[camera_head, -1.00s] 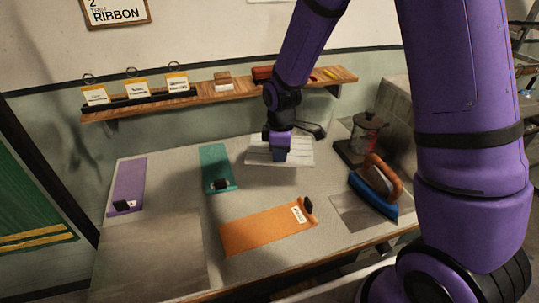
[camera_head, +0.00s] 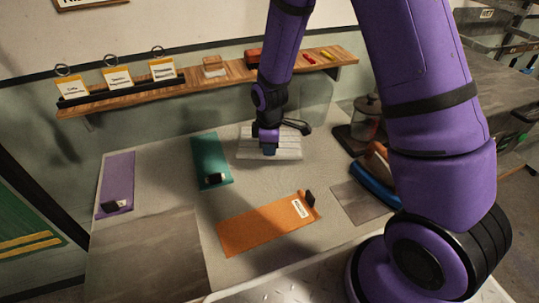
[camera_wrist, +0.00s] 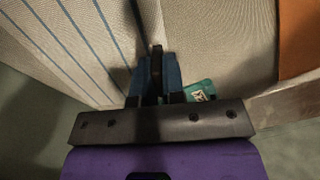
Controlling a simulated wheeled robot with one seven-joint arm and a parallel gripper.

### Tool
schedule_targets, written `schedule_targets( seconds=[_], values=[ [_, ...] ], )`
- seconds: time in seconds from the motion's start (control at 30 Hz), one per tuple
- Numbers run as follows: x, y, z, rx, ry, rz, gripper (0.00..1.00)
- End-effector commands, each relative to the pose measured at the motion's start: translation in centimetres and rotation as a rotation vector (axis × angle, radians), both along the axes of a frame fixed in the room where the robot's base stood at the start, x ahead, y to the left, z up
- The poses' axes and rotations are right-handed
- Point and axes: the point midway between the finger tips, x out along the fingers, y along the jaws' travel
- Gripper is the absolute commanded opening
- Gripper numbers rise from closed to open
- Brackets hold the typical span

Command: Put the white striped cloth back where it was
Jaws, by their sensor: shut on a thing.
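The white striped cloth (camera_head: 286,146) is at the back of the table, right of the teal cloth (camera_head: 210,157). Its blue stripes show at the upper left of the wrist view (camera_wrist: 70,40). My gripper (camera_head: 269,151) is down at the cloth's front edge. In the wrist view its blue fingers (camera_wrist: 157,80) are shut on a narrow dark piece, which looks like the cloth's clip. The clip's lower part is hidden by the fingers. I cannot tell whether the cloth is raised or resting on the table.
A purple cloth (camera_head: 117,180) lies at left and an orange cloth (camera_head: 262,225) in front, each with a dark clip. An iron (camera_head: 374,186) and a glass jar (camera_head: 366,122) stand at right. A shelf (camera_head: 215,82) runs along the wall. Grey table shows between the cloths.

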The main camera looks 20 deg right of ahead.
Motion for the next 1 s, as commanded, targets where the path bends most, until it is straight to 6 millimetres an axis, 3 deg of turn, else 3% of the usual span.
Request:
schedule_targets(
  seconds=[0.23, 0.63, 0.7, 0.77, 1.0],
  values=[
    [-0.1, 0.0, -3.2, -0.001, 0.003, -0.002, 0.0],
    [0.0, 0.0, -3.7, -0.001, 0.001, -0.001, 0.0],
    [0.0, 0.0, -3.6, 0.0, 0.0, -0.001, 0.24],
    [0.0, 0.0, -3.6, 0.0, 0.0, -0.001, 0.35],
    [0.0, 0.0, -3.6, 0.0, 0.0, -0.001, 0.35]
  ],
)
